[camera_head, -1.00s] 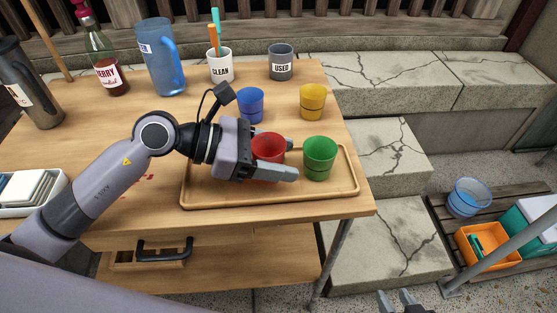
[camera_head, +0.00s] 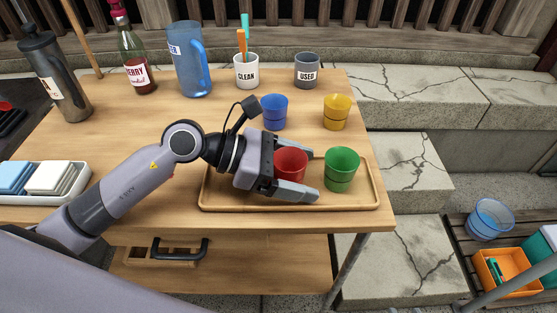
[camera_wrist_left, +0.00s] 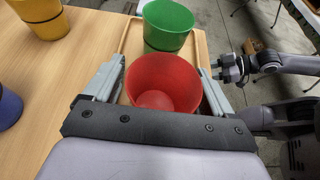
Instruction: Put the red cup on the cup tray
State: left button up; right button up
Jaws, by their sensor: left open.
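The red cup (camera_head: 291,163) stands upright on the wooden cup tray (camera_head: 230,203), beside the green cup (camera_head: 342,168). My left gripper (camera_head: 312,175) is open, with one finger on each side of the red cup. The wrist view shows the empty red cup (camera_wrist_left: 163,84) between the spread fingers of my left gripper (camera_wrist_left: 162,78), with the green cup (camera_wrist_left: 168,25) just beyond. Part of the red cup is hidden by the near finger in the head view. My right gripper (camera_wrist_left: 222,68) shows small at the right of the wrist view, its fingers apart and empty.
A blue cup (camera_head: 274,112) and a yellow cup (camera_head: 337,112) stand behind the tray. The CLEAN cup (camera_head: 246,72), USED cup (camera_head: 307,72), blue pitcher (camera_head: 190,62) and bottle (camera_head: 136,62) stand farther back. The table's right edge is close to the tray.

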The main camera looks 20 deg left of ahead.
pick_arm(q)
jog(key=shift+a+r, duration=0.15)
jog(key=shift+a, duration=0.2)
jog(key=b+v, duration=0.1)
jog(key=v, duration=0.9)
jog(key=shift+s+a+r+b, duration=0.1)
jog(key=shift+s+a+b, duration=0.05)
jog(key=shift+a+b, duration=0.2)
jog(key=shift+s+a+r, duration=0.1)
jog(key=shift+a+r, duration=0.1)
jog(key=shift+r, duration=0.05)
